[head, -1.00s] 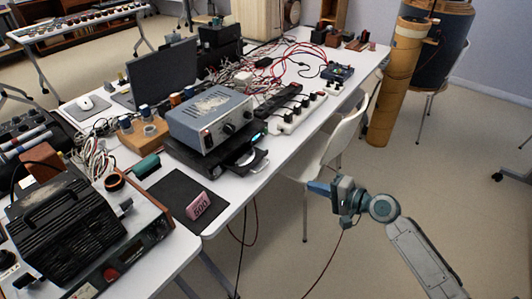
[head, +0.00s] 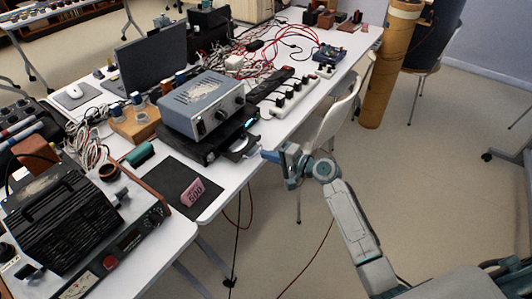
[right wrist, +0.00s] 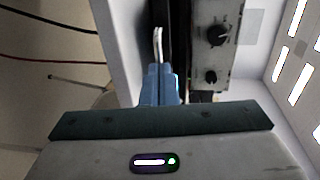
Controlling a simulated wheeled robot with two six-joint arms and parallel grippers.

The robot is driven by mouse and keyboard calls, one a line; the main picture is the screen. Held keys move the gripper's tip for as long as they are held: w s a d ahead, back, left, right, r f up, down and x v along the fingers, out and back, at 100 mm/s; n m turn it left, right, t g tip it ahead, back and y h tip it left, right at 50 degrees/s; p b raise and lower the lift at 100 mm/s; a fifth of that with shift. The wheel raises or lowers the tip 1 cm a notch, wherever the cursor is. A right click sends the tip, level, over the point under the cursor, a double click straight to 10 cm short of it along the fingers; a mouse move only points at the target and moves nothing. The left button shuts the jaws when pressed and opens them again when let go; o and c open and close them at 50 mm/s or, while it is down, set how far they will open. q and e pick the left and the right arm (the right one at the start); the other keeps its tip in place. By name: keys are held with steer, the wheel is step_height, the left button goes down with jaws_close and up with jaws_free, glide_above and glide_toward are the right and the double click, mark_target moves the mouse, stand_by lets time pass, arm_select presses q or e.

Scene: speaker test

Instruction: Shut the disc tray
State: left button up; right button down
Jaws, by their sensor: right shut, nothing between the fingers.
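A black disc player (head: 207,146) lies on the white table under a grey-blue box with knobs. Its disc tray (head: 240,153) is out, sticking toward the table's front edge. My right gripper (head: 268,155) is shut and empty, just in front of the tray's outer end. I cannot tell whether it touches. In the right wrist view the blue fingers (right wrist: 160,72) are together, with a thin pale curved edge just beyond their tips, perhaps the tray. My left gripper is not in view.
The grey-blue box (head: 200,104) sits on the player. White power strips (head: 288,97) lie to the right, and a pink tag (head: 192,191) stands on a black mat in front. A white chair (head: 337,118) stands close by the table's edge.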

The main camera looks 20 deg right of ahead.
mark_target(248, 145)
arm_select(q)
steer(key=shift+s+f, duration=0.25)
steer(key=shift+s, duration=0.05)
arm_select(e)
steer(key=shift+w+a+f, duration=0.15)
steer(key=shift+w+a, duration=0.25)
steer(key=shift+w, duration=0.05)
